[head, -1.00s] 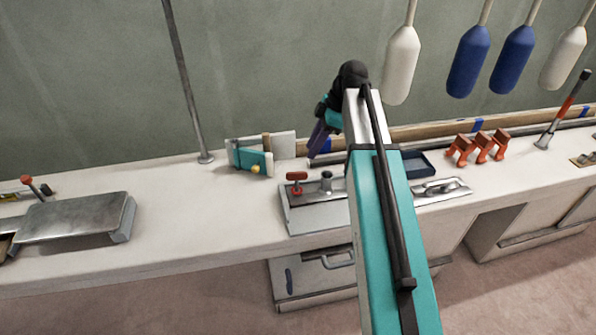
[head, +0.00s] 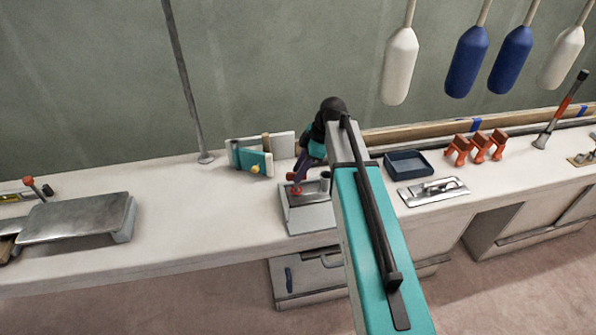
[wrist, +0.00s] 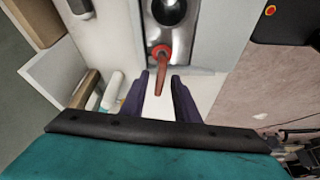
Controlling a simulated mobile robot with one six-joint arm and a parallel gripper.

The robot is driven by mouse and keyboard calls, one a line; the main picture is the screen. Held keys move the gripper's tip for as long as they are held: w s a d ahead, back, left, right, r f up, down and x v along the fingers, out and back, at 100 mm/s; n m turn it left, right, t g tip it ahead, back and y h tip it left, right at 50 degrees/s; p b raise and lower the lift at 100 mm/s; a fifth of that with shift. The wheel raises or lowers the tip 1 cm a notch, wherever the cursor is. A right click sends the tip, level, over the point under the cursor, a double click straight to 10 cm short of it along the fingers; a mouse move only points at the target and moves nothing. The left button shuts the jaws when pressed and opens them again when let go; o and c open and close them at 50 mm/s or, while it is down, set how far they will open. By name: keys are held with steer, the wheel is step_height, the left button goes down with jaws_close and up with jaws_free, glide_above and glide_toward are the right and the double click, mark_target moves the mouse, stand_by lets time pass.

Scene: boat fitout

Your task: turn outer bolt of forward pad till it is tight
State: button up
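A steel plate fitting (head: 312,217) sits on the white counter, partly behind my arm. A red-handled bolt (head: 295,190) stands on it, with a dark round post (head: 325,176) beside it. In the wrist view the red handle (wrist: 164,62) points toward my gripper, and the dark round top (wrist: 168,10) is beyond it. My gripper (wrist: 161,82) is open, its purple fingers on either side of the handle's near end, with gaps showing. In the head view my gripper (head: 299,176) is just above the red handle. Which bolt is the outer one, I cannot tell.
A teal block with a yellow knob (head: 256,169) stands at a white board left of my gripper. A blue tray (head: 408,163), a metal plate with a handle (head: 433,191) and orange clamps (head: 477,147) lie right. A pole (head: 187,85) rises behind.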

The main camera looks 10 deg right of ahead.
steer(key=shift+a+f, duration=0.15)
steer(key=shift+f, duration=0.2)
jaws_close()
